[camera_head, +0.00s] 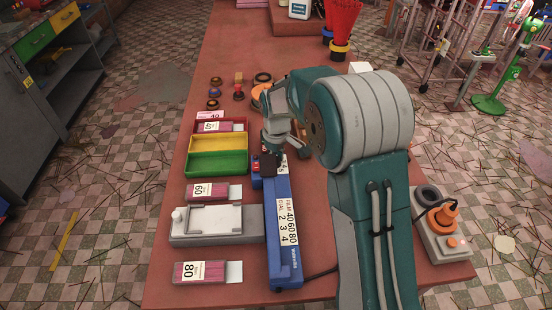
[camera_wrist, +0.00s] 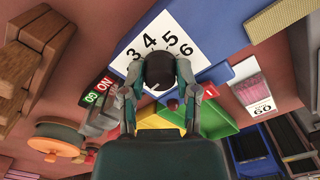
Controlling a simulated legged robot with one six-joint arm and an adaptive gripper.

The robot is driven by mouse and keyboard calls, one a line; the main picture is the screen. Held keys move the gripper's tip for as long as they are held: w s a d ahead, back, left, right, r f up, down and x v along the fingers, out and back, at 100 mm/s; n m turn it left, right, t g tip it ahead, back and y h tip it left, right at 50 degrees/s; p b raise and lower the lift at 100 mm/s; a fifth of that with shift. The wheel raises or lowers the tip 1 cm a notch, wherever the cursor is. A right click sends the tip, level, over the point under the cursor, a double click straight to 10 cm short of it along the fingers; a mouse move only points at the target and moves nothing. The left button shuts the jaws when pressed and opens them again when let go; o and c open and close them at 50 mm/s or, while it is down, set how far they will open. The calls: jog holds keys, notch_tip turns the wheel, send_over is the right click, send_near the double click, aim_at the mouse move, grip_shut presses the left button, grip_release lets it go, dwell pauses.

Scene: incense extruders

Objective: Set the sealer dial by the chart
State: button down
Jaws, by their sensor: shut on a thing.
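The blue sealer (camera_head: 282,240) lies along the table, with a white chart (camera_head: 287,222) on top pairing FILM 40, 60, 80 with DIAL 2, 3, 4. At its far end is a white dial plate (camera_head: 284,163), partly hidden by my arm. In the wrist view, the dial plate (camera_wrist: 181,36) shows 3, 4, 5 and 6 around a dark round knob (camera_wrist: 160,68). My gripper (camera_wrist: 158,80) is shut on the knob, one finger on each side. It also shows over the sealer's far end in the head view (camera_head: 272,150). The knob's setting cannot be read clearly.
Left of the sealer are red (camera_head: 233,140), yellow (camera_head: 207,143) and green (camera_head: 205,163) trays. Packs marked 60 (camera_head: 203,190) and 80 (camera_head: 192,272) lie beside a grey device (camera_head: 235,238).

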jog(key=m, duration=0.6)
jog(key=shift+s+a+f+m, duration=0.1)
jog(key=shift+s+f+m, duration=0.05)
jog(key=shift+m, duration=0.15)
dwell(0.3)
jog(key=shift+c, duration=1.8)
grip_release()
notch_tip(320, 180, up, 12)
